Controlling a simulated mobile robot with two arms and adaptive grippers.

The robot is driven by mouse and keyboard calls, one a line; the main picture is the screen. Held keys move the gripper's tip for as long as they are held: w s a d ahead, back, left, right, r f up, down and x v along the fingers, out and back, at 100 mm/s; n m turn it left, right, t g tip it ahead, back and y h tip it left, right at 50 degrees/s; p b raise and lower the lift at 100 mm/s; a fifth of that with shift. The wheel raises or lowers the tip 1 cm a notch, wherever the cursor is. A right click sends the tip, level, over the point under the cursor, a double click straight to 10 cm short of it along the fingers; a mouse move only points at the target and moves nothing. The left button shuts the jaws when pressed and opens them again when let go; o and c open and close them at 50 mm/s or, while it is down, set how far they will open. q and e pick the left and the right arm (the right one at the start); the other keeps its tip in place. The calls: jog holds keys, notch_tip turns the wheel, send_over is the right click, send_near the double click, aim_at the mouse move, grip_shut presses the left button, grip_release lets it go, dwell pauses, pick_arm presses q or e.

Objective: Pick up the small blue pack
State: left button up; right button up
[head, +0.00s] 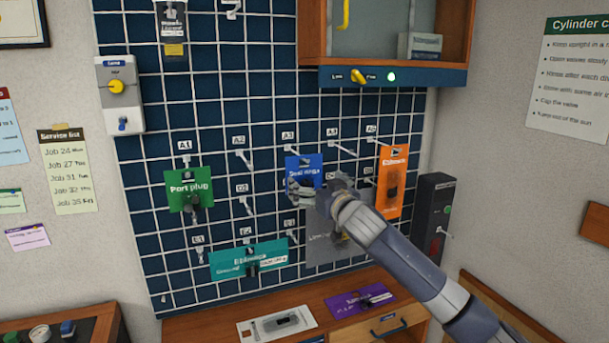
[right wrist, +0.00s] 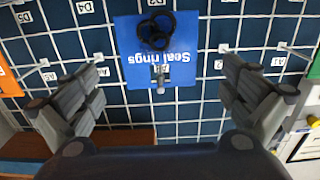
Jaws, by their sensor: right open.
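The small blue pack, labelled "Seal rings" (head: 303,165), hangs on a peg on the dark blue grid wall. It shows upside down in the right wrist view (right wrist: 139,45), with black rings on its face and a peg tip near its label. My right gripper (head: 316,187) is in front of the pack's lower part and hides some of it. In the right wrist view my right gripper (right wrist: 162,68) is open, one finger on each side of the pack and apart from it. Nothing is between the fingers' pads. My left gripper is not in view.
A grey pack (head: 318,238) hangs below, partly behind my right arm. An orange pack (head: 391,170) hangs to the right, a green one (head: 181,177) to the left, a teal one (head: 229,264) lower. A purple pack (head: 345,305) lies on the wooden bench (head: 207,325).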

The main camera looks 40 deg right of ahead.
aim_at(305, 171)
jog(key=shift+p+x, duration=0.5)
jog(key=shift+x, duration=1.1)
jog(key=shift+w+d+r+p, duration=0.15)
jog(key=shift+w+r+p, duration=0.15)
jog(key=shift+w+p, duration=0.15)
jog(key=p+x, duration=0.2)
jog(key=x, duration=0.1)
jog(key=shift+d, duration=0.1)
jog(key=shift+w+d+f+p, duration=0.15)
jog(key=shift+w+p, duration=0.15)
jog(key=shift+w, duration=0.3)
jog(key=shift+c, duration=0.6)
jog(key=c, duration=0.7)
